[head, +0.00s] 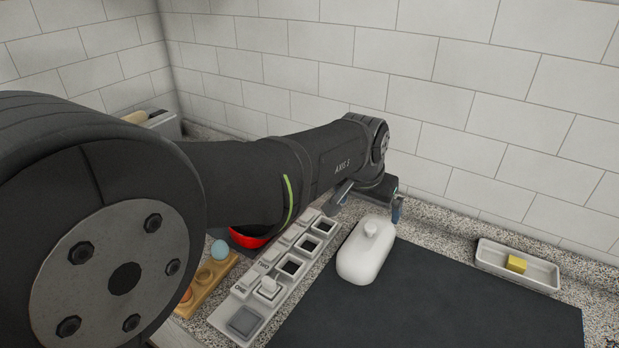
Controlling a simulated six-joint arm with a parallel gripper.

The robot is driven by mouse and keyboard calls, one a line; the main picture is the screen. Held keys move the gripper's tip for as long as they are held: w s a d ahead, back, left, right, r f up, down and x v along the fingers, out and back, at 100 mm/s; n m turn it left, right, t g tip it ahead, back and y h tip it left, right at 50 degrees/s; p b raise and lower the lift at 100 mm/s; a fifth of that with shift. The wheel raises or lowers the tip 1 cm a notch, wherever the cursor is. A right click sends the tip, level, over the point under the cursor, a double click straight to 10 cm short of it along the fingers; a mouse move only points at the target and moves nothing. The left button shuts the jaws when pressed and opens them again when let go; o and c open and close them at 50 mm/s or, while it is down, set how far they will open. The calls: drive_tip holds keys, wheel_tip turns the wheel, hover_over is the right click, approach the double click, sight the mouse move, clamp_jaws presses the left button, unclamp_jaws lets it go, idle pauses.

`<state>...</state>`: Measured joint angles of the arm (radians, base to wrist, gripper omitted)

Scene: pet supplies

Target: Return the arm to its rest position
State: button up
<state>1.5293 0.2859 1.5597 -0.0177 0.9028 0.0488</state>
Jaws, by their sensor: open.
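My dark arm reaches from the left of the head view toward the back wall. My gripper (369,201) hangs at its end, near the back of the counter. One finger shows to the left and one to the right, set apart, and no held thing is visible between them. A white lidded dish (364,252) stands just in front of and below the gripper. I cannot tell how much gap lies between them.
A dark mat (440,305) covers the front counter. A white tray (545,275) holding a yellow block (516,263) stands right. A pale panel with square openings (245,292) lies left, near a wooden holder (205,288), a blue ball (219,249) and a red object (247,240). Tiled walls stand behind.

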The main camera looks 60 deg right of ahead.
sight(372, 223)
drive_tip(key=x, duration=1.2)
drive_tip(key=shift+a+f, duration=0.1)
drive_tip(key=shift+f, duration=0.3)
wheel_tip(372, 223, up, 3)
drive_tip(key=shift+r, duration=0.75)
